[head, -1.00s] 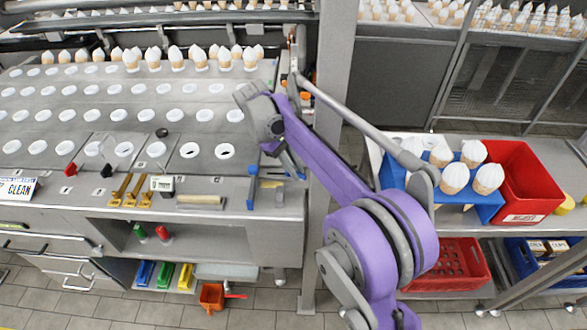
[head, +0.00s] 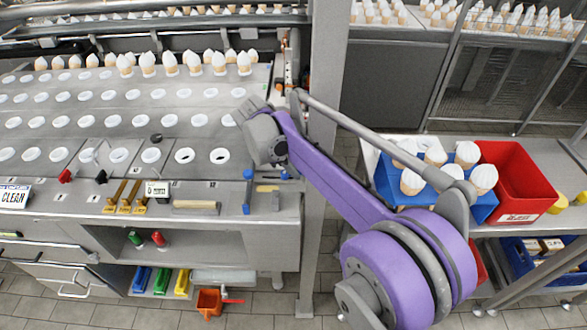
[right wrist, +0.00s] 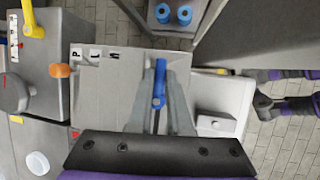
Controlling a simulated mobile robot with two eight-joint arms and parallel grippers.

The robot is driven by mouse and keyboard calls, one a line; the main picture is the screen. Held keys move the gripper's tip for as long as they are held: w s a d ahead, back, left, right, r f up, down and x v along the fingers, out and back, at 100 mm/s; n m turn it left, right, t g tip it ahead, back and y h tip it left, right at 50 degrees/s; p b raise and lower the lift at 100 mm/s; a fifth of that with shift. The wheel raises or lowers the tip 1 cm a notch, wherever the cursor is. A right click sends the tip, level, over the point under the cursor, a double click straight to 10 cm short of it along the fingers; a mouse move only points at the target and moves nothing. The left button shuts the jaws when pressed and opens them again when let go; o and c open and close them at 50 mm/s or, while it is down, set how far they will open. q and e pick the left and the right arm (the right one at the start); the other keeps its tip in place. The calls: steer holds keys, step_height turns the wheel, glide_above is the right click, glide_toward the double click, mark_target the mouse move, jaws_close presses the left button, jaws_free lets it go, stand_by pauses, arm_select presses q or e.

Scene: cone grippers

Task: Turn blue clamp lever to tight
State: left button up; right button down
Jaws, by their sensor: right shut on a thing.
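The blue clamp lever (right wrist: 159,90) shows in the right wrist view, upright in the picture and between my right gripper's (right wrist: 160,78) two grey fingers. The fingers are shut on it, one on each side. The lever's round hub is at its lower end, over a pale grey plate (right wrist: 100,85) with small letter labels along its upper left. In the head view the end of my right arm hangs over the right end of the long metal bench (head: 100,172); its fingers are mostly hidden.
A grey housing (right wrist: 35,60) with a yellow lever and an orange knob (right wrist: 60,71) stands left of the plate in the wrist view. A blue tray (head: 388,180) with cones and a red crate (head: 520,165) stand on the right-hand table.

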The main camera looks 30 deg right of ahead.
stand_by(0.4)
steer(key=c, duration=0.8)
jaws_free()
steer(key=shift+c, duration=0.2)
steer(key=v, duration=1)
steer(key=shift+a+r+p, duration=0.2)
steer(key=shift+r+p, duration=0.15)
steer(key=shift+p, duration=0.05)
